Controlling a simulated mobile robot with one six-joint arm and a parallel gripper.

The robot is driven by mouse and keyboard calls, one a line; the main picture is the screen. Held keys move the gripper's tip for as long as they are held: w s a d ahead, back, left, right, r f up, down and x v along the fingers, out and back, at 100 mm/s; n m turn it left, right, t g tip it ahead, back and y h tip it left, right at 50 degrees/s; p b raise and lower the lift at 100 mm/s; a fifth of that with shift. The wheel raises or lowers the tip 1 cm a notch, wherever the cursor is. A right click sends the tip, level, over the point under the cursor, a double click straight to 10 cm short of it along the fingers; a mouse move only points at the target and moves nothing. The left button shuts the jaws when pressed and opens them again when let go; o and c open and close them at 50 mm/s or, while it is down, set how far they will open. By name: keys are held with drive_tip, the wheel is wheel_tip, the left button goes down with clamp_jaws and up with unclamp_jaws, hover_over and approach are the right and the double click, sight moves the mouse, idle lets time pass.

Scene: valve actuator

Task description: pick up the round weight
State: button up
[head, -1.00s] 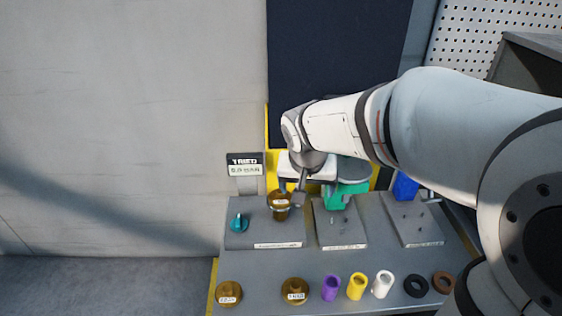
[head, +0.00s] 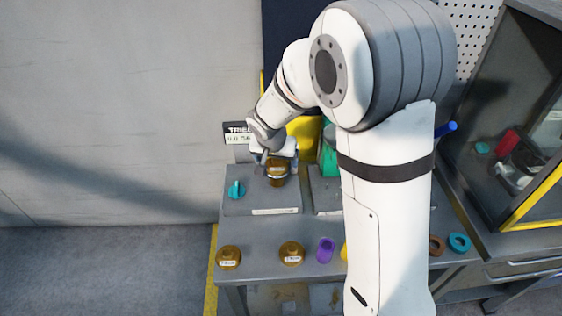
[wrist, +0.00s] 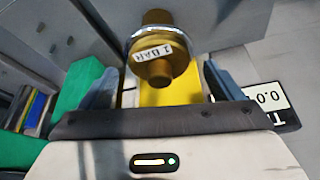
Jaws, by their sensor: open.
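A round brass weight (head: 277,169) with a white label stands on the left grey plate of the bench. My gripper (head: 274,157) is right above it, partly covering its top. In the wrist view the same weight (wrist: 160,62) shows between and just beyond the fingertips of my open gripper (wrist: 160,84), its label reading about "1 BAR". Gaps show on both sides of it, and I cannot tell whether a finger touches it. Two more brass weights stand on the bench's front part, one at the left (head: 228,257) and one further right (head: 291,253).
A teal knob (head: 236,189) is on the same plate, left of the weight. A sign (head: 238,134) stands behind it. A purple cylinder (head: 325,250), a brown ring (head: 436,245) and a teal ring (head: 459,243) lie at the front. My arm hides the bench's middle.

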drive_tip(key=shift+f, duration=0.2)
drive_tip(key=shift+c, duration=0.4)
drive_tip(key=c, duration=1)
